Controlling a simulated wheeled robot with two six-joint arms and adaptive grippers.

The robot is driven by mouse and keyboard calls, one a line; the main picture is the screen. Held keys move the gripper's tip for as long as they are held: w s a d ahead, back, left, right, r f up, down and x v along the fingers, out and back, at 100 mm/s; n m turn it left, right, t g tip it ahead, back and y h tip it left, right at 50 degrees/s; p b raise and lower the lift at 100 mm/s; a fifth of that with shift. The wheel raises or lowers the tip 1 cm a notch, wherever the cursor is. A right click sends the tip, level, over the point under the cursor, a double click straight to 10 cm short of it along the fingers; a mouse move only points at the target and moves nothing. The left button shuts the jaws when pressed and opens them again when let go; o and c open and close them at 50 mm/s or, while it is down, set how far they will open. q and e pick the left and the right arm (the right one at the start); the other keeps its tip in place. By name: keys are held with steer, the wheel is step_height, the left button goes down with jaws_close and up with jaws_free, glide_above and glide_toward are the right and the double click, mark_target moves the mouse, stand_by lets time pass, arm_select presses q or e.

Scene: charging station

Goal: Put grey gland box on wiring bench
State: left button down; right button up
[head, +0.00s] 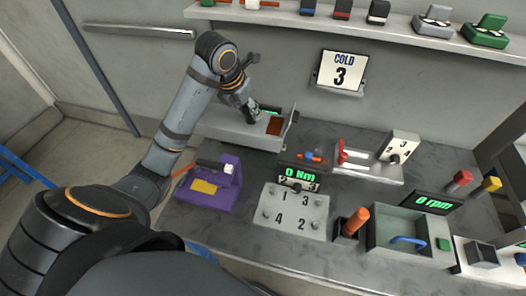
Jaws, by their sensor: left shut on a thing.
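A grey box with round dark fittings on top (435,21) stands on the wall shelf at the upper right and looks like the gland box. My left gripper (250,113) is far to its left and lower, at a long grey housing on the bench. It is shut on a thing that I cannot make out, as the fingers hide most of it. A small green part shows beside the fingertips. The grey bench top (345,207) runs below; I cannot tell whether it is the wiring bench. My right gripper is not in view.
The grey housing (228,131) has a raised end plate. A purple device (212,185), a numbered plate (291,213), a torque display (299,173), a red-handled fixture (365,167) and a grey tray (398,237) crowd the bench. A green box (486,32) stands beside the grey one.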

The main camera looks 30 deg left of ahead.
mark_target(248, 125)
arm_select(q)
step_height(248, 125, down, 7)
steer(key=b, duration=0.3)
steer(key=shift+r, duration=0.1)
step_height(248, 125, down, 4)
steer(key=shift+f+p, duration=0.15)
steer(key=shift+p, duration=0.4)
steer(key=shift+f, duration=0.3)
step_height(248, 125, down, 4)
steer(key=shift+r, duration=0.1)
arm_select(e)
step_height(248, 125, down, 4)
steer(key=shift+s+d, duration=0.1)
arm_select(q)
steer(key=c, duration=0.8)
jaws_free()
steer(key=shift+f, duration=0.2)
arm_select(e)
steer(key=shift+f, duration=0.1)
